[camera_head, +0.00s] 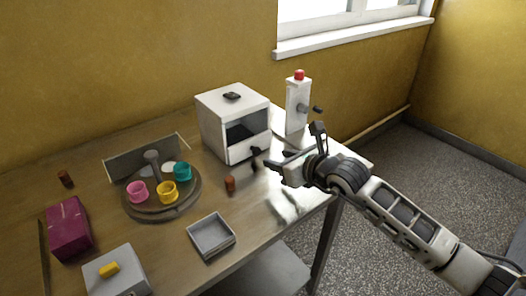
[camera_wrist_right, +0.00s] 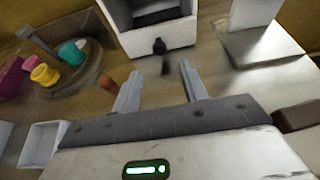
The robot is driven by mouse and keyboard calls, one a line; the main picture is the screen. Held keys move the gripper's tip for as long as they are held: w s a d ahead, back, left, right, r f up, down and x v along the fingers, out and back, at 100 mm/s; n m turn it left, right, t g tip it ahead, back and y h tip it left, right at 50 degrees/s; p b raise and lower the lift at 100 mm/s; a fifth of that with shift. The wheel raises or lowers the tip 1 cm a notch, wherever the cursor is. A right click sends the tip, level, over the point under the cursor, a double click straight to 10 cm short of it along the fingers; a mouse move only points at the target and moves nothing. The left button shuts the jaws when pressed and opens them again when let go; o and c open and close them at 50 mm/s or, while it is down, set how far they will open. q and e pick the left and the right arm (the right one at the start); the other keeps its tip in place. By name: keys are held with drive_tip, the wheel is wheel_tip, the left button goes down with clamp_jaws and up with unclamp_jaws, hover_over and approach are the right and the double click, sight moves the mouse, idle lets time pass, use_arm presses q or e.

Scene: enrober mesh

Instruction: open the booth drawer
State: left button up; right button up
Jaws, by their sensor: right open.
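The booth (camera_head: 222,108) is a white box with a dark front opening, standing at the back of the table. Its drawer (camera_head: 241,152) is the white panel below the opening and looks shut. In the right wrist view the drawer front (camera_wrist_right: 150,37) is ahead, with a small dark handle (camera_wrist_right: 159,46) sticking out. My right gripper (camera_head: 272,163) is in front of the drawer; in the wrist view its two fingers (camera_wrist_right: 160,80) are apart and empty. The handle lies just beyond the fingertips, roughly in line with the gap. My left gripper is out of view.
A white post with a red top (camera_head: 297,103) stands right of the booth. A turntable (camera_head: 134,206) with pink, yellow and teal cups is at left. A brown cylinder (camera_head: 230,184), grey tray (camera_head: 193,232), magenta box (camera_head: 70,232) and grey box with yellow top piece (camera_head: 125,281) are on the table.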

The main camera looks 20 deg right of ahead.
sight(258, 152)
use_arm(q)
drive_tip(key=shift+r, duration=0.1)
use_arm(e)
drive_tip(key=x, duration=0.7)
drive_tip(key=shift+w+a+f, duration=0.1)
drive_tip(key=shift+w+a, duration=0.05)
drive_tip(key=shift+w, duration=0.2)
